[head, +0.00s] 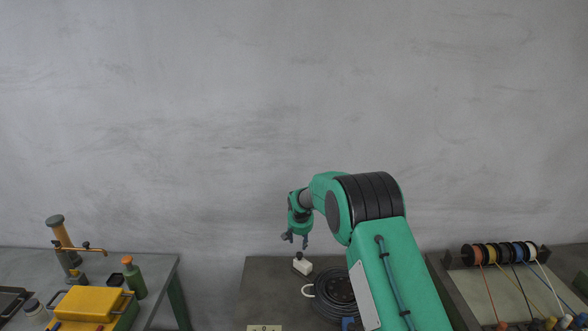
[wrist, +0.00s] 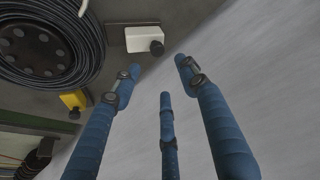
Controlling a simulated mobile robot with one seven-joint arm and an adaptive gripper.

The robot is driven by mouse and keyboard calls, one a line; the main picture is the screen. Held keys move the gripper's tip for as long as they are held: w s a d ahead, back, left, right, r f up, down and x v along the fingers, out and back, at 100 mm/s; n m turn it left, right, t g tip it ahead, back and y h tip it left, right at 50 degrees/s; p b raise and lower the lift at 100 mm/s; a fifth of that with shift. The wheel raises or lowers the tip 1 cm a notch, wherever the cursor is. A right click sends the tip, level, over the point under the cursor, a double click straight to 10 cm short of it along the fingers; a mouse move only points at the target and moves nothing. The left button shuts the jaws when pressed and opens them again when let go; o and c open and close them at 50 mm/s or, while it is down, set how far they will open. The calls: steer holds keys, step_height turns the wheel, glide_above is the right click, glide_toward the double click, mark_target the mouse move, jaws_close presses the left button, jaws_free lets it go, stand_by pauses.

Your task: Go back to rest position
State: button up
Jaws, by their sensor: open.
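My gripper (head: 295,240) hangs from my green arm above the back of the middle table in the head view. In the wrist view its blue fingers (wrist: 160,90) are spread apart, with nothing between them. A small white box with a dark knob (head: 302,264) stands on the table just below the gripper. The white box also shows in the wrist view (wrist: 143,40), beyond the fingertips and apart from them.
A black cable coil (head: 334,290) lies beside the white box, partly hidden by my arm. A rack of coloured spools (head: 500,252) stands at right. A yellow machine (head: 92,303) and a green bottle (head: 134,277) are at left. The grey wall (head: 200,120) is behind.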

steer(key=s+d+r+b, duration=0.2)
steer(key=s+d+r, duration=0.3)
steer(key=s+r, duration=0.55)
steer(key=s+d+r+b, duration=0.2)
steer(key=s+d+r, duration=0.2)
steer(key=s+r, duration=0.65)
steer(key=s+d+r+b, duration=0.1)
steer(key=s+d+r, duration=0.25)
steer(key=s, duration=0.55)
steer(key=s+d+r+b, duration=0.2)
steer(key=s+r, duration=0.2)
steer(key=s, duration=0.4)
steer(key=s+d+f+b, duration=0.1)
steer(key=s+f, duration=0.1)
steer(key=s, duration=0.7)
steer(key=s+d+f+b, duration=0.1)
steer(key=s+f, duration=0.1)
steer(key=s, duration=0.8)
steer(key=s+d+f+t+b, duration=0.1)
steer(key=s+f+b, duration=0.1)
steer(key=s, duration=0.8)
steer(key=shift+f, duration=0.3)
